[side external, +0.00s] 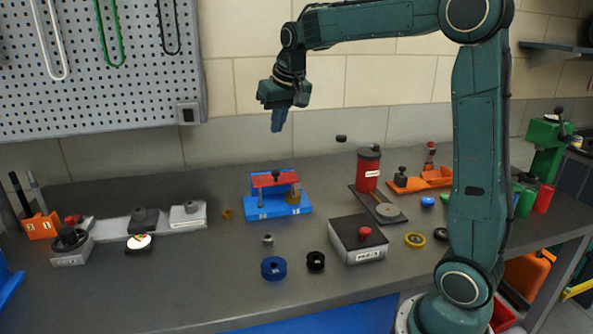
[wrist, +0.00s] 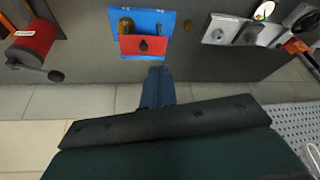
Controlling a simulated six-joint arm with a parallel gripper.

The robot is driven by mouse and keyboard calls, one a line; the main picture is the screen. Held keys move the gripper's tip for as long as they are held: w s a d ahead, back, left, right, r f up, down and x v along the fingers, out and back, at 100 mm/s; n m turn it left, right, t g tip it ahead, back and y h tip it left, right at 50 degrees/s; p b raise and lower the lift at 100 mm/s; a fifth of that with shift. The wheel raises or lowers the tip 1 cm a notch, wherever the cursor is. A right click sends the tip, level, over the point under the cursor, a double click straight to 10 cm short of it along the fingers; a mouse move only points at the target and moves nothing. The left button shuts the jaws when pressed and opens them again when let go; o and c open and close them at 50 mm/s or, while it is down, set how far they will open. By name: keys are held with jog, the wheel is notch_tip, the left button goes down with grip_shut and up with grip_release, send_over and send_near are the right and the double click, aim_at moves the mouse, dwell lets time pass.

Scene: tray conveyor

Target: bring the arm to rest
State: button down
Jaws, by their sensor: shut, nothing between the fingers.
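My gripper (side external: 278,118) hangs in the air above the back part of the bench, pointing down, well clear of everything on it. In the side view its fingers are together and hold nothing. The wrist view shows the shut blue fingers (wrist: 157,88) from behind, with the blue fixture with a red top (wrist: 145,42) beyond them. In the side view that fixture (side external: 278,206) stands on the grey bench below my gripper.
A red cylinder with a crank (side external: 368,170) stands right of the fixture. A grey box with a red knob (side external: 357,240) and several rings lie in front. Grey blocks on a rail (side external: 150,222) are at left. A pegboard (side external: 95,75) hangs behind. Air around my gripper is free.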

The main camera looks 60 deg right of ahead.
jog(key=s+a+f+n, duration=0.1)
jog(key=s+a, duration=0.3)
jog(key=s, duration=0.4)
jog(key=s+a+f+n+t+y, duration=0.1)
jog(key=s+a+f+n, duration=0.1)
jog(key=s+a, duration=0.3)
jog(key=s+a+f+n+y, duration=0.1)
jog(key=s+a, duration=0.4)
jog(key=s, duration=0.8)
jog(key=shift+f+n, duration=0.4)
jog(key=shift+n, duration=0.1)
jog(key=shift+s, duration=0.1)
